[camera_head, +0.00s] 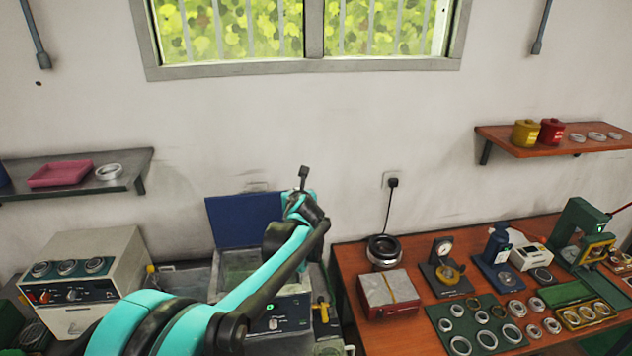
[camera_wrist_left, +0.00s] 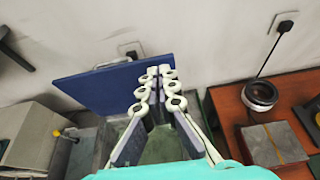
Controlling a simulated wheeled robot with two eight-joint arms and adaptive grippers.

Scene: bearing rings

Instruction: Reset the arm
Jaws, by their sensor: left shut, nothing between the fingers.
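My left arm (camera_head: 262,285) is teal and black and reaches up from the lower left in the head view. Its gripper (camera_head: 303,176) points up in front of the wall, above and beside the open blue lid of a machine. In the left wrist view the gripper (camera_wrist_left: 158,85) shows as two rows of pale finger links close together, shut and with nothing held. My right arm and gripper are not in view.
A machine with a raised blue lid (camera_head: 246,220) stands behind my arm. A red-brown bench (camera_head: 350,262) with bearing rings (camera_head: 515,308), a black ring part (camera_head: 384,252) and gauges lies at the right. Shelves (camera_head: 130,171) hang on both sides.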

